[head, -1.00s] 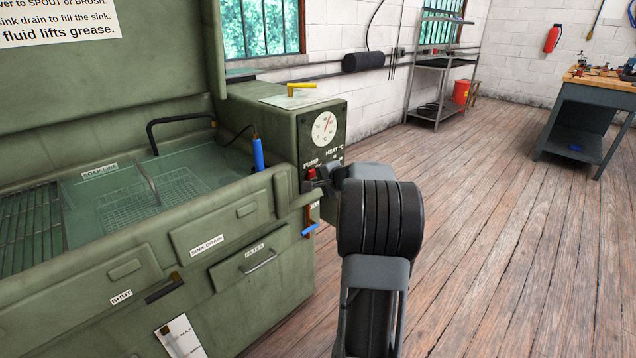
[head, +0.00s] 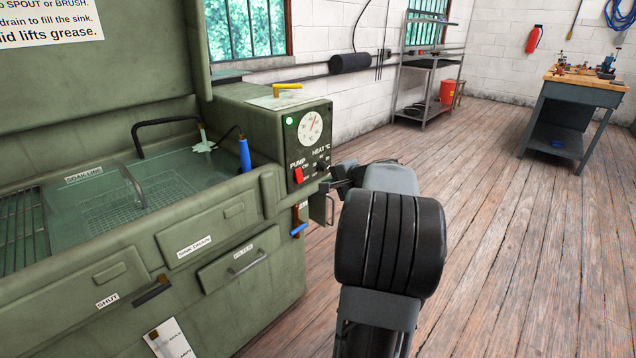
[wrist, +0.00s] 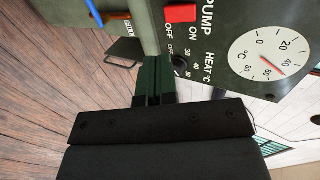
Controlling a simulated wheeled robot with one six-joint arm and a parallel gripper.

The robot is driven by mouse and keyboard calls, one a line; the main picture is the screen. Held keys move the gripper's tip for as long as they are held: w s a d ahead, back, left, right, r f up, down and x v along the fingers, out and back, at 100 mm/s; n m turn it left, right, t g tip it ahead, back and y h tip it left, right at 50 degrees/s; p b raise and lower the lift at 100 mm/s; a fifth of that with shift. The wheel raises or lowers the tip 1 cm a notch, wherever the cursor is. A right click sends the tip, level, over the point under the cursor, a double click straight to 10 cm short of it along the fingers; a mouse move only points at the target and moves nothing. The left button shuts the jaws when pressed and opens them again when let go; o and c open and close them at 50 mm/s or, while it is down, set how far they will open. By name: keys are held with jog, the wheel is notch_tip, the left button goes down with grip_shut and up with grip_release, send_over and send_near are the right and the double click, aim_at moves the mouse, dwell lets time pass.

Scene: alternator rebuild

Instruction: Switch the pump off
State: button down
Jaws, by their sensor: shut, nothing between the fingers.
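The red pump switch (head: 298,174) is on the front panel of the green parts washer (head: 232,104), under the PUMP label. It also shows at the top of the wrist view (wrist: 181,13), beside the ON and OFF marks. I cannot tell which way it is tipped. A green lamp (head: 289,121) glows above it, and pale fluid (head: 203,145) shows at the spout. My gripper (head: 326,184) is shut and empty, just right of the switch and apart from it. In the wrist view its fingers (wrist: 153,80) are together below the panel.
The heat knob (wrist: 180,64) and round dial (head: 312,126) are close to my gripper. A blue-handled brush (head: 244,155) stands at the sink edge. A blue drain handle (head: 299,230) is below. Open wooden floor lies right, with a shelf (head: 427,66) and workbench (head: 570,100) beyond.

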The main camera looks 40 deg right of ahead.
jog(key=shift+v, duration=1.35)
jog(key=p, duration=0.3)
jog(key=shift+w+y, duration=0.1)
jog(key=shift+y, duration=0.3)
